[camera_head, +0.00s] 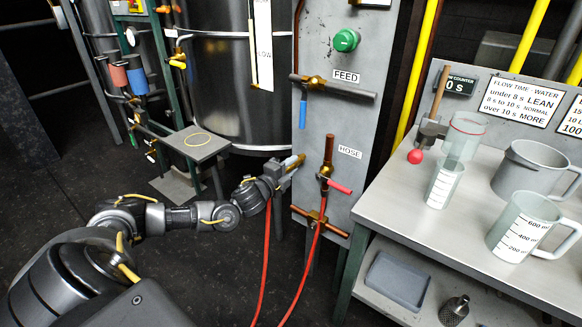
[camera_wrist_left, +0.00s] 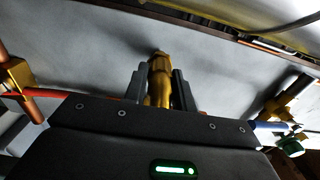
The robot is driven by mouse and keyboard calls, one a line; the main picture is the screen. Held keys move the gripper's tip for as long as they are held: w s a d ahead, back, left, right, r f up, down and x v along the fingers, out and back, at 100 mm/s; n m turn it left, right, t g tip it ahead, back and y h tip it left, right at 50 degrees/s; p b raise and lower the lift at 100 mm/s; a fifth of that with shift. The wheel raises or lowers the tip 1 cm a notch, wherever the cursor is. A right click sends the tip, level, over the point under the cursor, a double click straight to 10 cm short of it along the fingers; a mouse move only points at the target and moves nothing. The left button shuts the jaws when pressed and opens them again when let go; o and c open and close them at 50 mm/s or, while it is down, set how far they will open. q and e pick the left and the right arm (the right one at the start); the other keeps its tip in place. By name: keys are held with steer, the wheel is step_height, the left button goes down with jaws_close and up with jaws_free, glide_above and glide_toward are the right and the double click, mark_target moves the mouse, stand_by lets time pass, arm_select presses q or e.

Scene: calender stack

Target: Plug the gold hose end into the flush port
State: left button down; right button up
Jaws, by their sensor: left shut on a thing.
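My left gripper (camera_head: 280,170) is shut on the gold hose end (camera_head: 294,161), in front of the grey panel's left edge. The gold tip points up and right toward the panel. A red hose (camera_head: 267,235) hangs below the gripper. In the left wrist view the gold hose end (camera_wrist_left: 160,82) sits between the two dark fingers (camera_wrist_left: 158,90), its far end close to the grey panel surface. I cannot make out the flush port, and cannot tell whether the tip touches the panel. My right gripper is not in view.
The HOSE valve (camera_head: 326,175) with a red handle and its own red hose is just right of my gripper. The FEED valve (camera_head: 305,100) with a blue handle is above. A bench (camera_head: 390,215) with jugs stands right, a small stand (camera_head: 193,143) left.

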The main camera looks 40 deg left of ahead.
arm_select(q)
steer(key=shift+s, duration=0.1)
